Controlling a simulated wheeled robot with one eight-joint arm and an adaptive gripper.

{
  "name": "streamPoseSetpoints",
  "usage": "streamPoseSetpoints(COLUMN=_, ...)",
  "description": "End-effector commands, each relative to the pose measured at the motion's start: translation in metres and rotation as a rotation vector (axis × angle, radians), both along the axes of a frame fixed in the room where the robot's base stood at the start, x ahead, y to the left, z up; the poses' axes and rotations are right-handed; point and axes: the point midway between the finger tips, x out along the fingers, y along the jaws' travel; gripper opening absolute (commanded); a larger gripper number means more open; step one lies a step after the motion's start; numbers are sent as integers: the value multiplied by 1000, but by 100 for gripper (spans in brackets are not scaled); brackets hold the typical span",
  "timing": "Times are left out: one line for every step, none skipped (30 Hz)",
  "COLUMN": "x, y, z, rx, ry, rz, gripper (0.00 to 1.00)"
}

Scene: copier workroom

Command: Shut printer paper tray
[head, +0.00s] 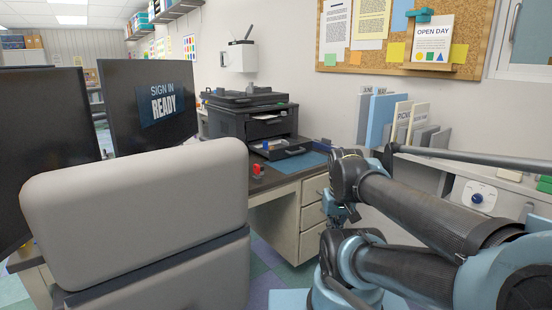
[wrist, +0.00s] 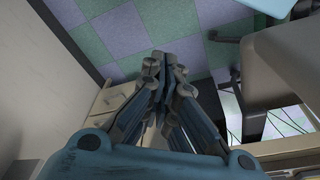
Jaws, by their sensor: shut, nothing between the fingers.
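The black printer (head: 260,121) stands on the far desk by the wall. Its paper tray (head: 281,149) sticks out of the lower front toward me, with something blue and white on or in it. My gripper (wrist: 165,65) is shut and empty in the wrist view, pointing down over the floor. The fingertips are hard to make out in the head view.
A grey chair back (head: 135,215) and two monitors (head: 150,103) stand at the left. A small red object (head: 258,170) lies on the desk (head: 262,184) before the printer. Drawers (head: 312,203) are below. Upright folders (head: 378,120) stand at right.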

Motion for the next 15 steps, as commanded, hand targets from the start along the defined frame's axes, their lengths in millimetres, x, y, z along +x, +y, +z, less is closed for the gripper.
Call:
streamPoseSetpoints(x=0, y=0, z=0, rx=0, ry=0, rz=-1, gripper=0)
streamPoseSetpoints(x=0, y=0, z=0, rx=0, ry=0, rz=-1, gripper=0)
streamPoseSetpoints(x=0, y=0, z=0, rx=1, ry=0, rz=-1, gripper=0)
streamPoseSetpoints(x=0, y=0, z=0, rx=1, ry=0, rz=-1, gripper=0)
streamPoseSetpoints(x=0, y=0, z=0, rx=1, ry=0, rz=-1, gripper=0)
streamPoseSetpoints(x=0, y=0, z=0, rx=1, ry=0, rz=-1, gripper=0)
streamPoseSetpoints(x=0, y=0, z=0, rx=1, ry=0, rz=-2, gripper=0)
streamPoseSetpoints(x=0, y=0, z=0, rx=1, ry=0, rz=-2, gripper=0)
streamPoseSetpoints(x=0, y=0, z=0, rx=1, ry=-1, rz=-2, gripper=0)
streamPoseSetpoints(x=0, y=0, z=0, rx=1, ry=-1, rz=-2, gripper=0)
streamPoseSetpoints(x=0, y=0, z=0, rx=1, ry=-1, rz=-2, gripper=0)
streamPoseSetpoints(x=6, y=0, z=-3, rx=2, ry=8, rz=-2, gripper=0)
streamPoseSetpoints(x=5, y=0, z=-2, rx=2, ry=4, rz=-2, gripper=7)
streamPoseSetpoints(x=2, y=0, z=0, rx=3, ry=0, rz=-3, gripper=14)
streamPoseSetpoints(x=2, y=1, z=1, rx=6, ry=-1, rz=-4, gripper=23)
